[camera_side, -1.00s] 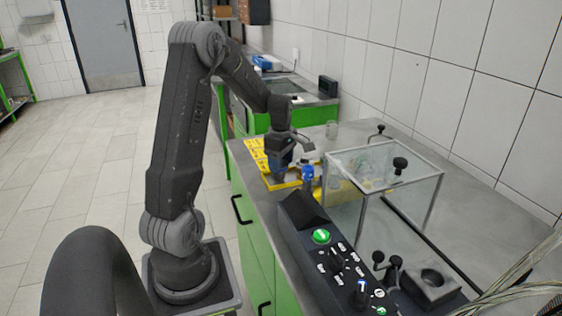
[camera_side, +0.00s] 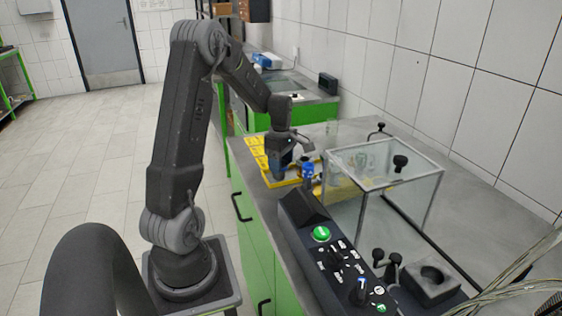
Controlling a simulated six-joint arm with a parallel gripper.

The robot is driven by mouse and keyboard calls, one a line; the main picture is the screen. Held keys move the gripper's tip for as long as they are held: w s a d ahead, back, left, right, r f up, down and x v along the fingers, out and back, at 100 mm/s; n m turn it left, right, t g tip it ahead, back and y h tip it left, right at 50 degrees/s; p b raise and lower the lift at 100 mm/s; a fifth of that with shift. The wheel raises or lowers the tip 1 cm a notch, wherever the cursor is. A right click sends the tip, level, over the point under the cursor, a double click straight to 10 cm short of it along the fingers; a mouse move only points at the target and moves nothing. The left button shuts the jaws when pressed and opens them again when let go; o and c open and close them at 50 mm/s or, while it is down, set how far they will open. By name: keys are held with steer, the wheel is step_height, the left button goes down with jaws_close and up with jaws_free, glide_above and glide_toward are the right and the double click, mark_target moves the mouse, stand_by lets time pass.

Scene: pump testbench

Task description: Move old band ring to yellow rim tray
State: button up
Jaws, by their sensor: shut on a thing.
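My gripper (camera_side: 283,174) is at the far left part of the bench, low over the yellow rim tray (camera_side: 272,186). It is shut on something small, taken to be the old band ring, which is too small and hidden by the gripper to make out. I cannot tell whether the fingertips touch the tray. The tray's yellow edge shows around and in front of the gripper.
A blue-topped part (camera_side: 308,171) stands just right of the gripper. A clear glass box (camera_side: 385,175) with black knobs stands further right. A black control panel (camera_side: 335,255) with a green button lies in front. Yellow trays (camera_side: 255,150) sit behind the gripper.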

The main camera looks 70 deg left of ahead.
steer(key=shift+f, duration=0.1)
steer(key=o, duration=1.1)
step_height(320, 180, up, 7)
stand_by(0.6)
